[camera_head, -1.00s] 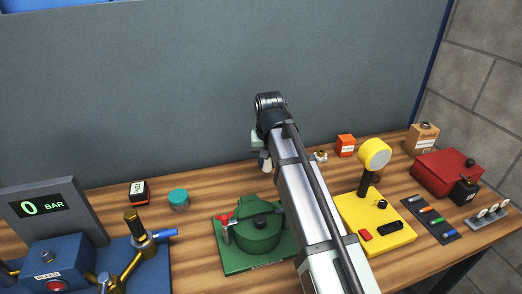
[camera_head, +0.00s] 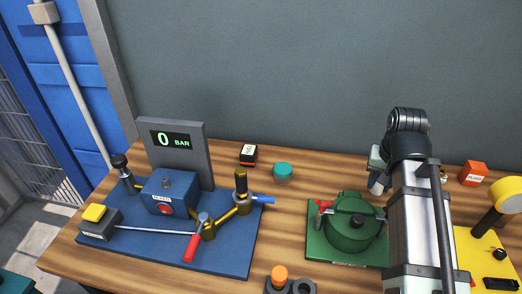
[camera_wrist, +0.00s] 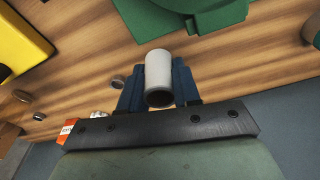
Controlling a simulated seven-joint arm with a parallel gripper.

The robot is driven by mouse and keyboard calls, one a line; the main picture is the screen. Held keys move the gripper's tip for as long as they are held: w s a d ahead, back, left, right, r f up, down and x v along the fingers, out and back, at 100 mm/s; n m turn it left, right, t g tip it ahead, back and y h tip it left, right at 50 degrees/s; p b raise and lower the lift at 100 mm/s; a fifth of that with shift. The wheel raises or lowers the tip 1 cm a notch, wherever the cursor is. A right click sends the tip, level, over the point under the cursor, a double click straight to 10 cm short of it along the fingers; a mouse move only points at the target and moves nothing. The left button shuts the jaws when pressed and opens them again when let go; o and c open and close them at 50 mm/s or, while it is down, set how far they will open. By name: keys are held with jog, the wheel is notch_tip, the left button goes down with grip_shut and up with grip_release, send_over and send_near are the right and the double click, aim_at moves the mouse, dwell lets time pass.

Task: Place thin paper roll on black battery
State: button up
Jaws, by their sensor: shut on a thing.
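The thin paper roll is a pale, hollow tube (camera_wrist: 159,72) in the wrist view. My gripper (camera_wrist: 158,88) is shut on it, with one blue finger on each side and its dark open end towards the camera. In the head view my gripper (camera_head: 376,180) is above the back of the table, right of the green pot, partly hidden by my arm. The black battery looks to be the small black block (camera_head: 249,154) with a white label and an orange-red band. It stands at the back of the table, well left of my gripper, with nothing on top.
A teal-lidded jar (camera_head: 283,172) stands just right of the black block. The blue pump board (camera_head: 225,255) with a grey gauge panel (camera_head: 198,150) is to the left. The green pot (camera_head: 352,233) lies between jar and arm. A grey wall (camera_head: 300,70) closes the back.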

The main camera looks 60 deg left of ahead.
jog(key=s+a+r+n, duration=0.2)
jog(key=s+a, duration=0.1)
jog(key=a, duration=0.7)
jog(key=s+a+r+n, duration=0.2)
jog(key=a, duration=0.8)
notch_tip(320, 180, up, 3)
jog(key=n, duration=0.3)
send_over(248, 148)
jog(key=shift+g+y, duration=0.3)
jog(key=shift+g, duration=0.2)
jog(key=shift+s+d+f, duration=0.1)
jog(key=shift+d+f, duration=0.05)
jog(key=shift+f, duration=2.1)
jog(key=shift+d+f, duration=0.15)
jog(key=shift+f, duration=2.1)
jog(key=shift+f, duration=0.15)
jog(key=o, duration=1)
notch_tip(248, 148, up, 12)
jog(key=d, duration=0.1)
jog(key=shift+s+d, duration=0.3)
jog(key=shift+s, duration=0.05)
